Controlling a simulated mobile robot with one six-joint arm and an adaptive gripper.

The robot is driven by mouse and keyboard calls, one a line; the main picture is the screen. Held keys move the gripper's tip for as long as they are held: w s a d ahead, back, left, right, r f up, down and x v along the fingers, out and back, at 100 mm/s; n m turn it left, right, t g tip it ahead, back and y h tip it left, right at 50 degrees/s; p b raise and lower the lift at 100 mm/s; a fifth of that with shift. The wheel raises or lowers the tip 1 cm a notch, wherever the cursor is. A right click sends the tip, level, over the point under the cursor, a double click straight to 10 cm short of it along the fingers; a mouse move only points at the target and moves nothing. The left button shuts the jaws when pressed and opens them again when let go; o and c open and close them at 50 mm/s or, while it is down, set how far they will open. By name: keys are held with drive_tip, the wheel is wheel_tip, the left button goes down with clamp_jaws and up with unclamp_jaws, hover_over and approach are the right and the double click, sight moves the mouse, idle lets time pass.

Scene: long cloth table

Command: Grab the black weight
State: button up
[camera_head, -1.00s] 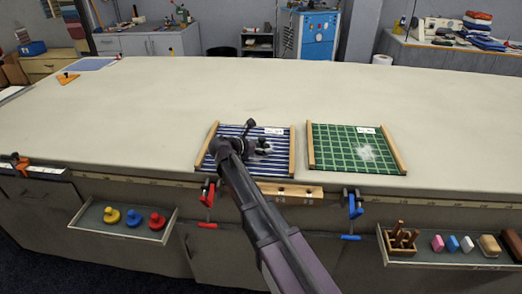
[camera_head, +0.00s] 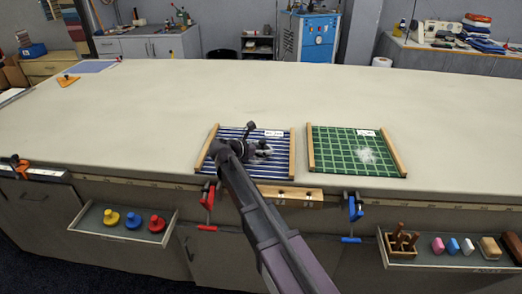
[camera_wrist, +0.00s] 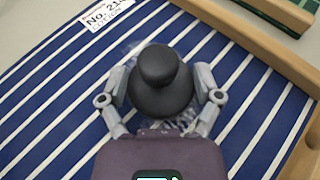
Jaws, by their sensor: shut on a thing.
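The black weight (camera_wrist: 160,88) is a round, dark body with a knob on top, seen from above in the wrist view. It stands on the blue-and-white striped cloth (camera_wrist: 55,95). My gripper (camera_wrist: 161,97) has its grey fingers against the weight's left and right sides and is shut on it. I cannot see any gap under the weight. In the head view my gripper (camera_head: 259,151) is low over the striped cloth (camera_head: 276,172), and my arm hides much of the weight there.
Wooden bars (camera_head: 292,153) edge the striped cloth. A green checked cloth (camera_head: 335,160) with a pale smudge lies to the right. Yellow, blue and red weights (camera_head: 133,219) sit in a tray at the lower left. The table (camera_head: 150,110) behind is mostly clear.

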drive_tip(key=shift+r, duration=0.1)
wheel_tip(320, 180, up, 3)
drive_tip(key=p, duration=0.2)
drive_tip(key=shift+f+p, duration=0.2)
drive_tip(key=shift+p, duration=0.2)
drive_tip(key=s+d+r+p, duration=0.2)
drive_tip(key=s, duration=1.3)
drive_tip(key=shift+s, duration=0.4)
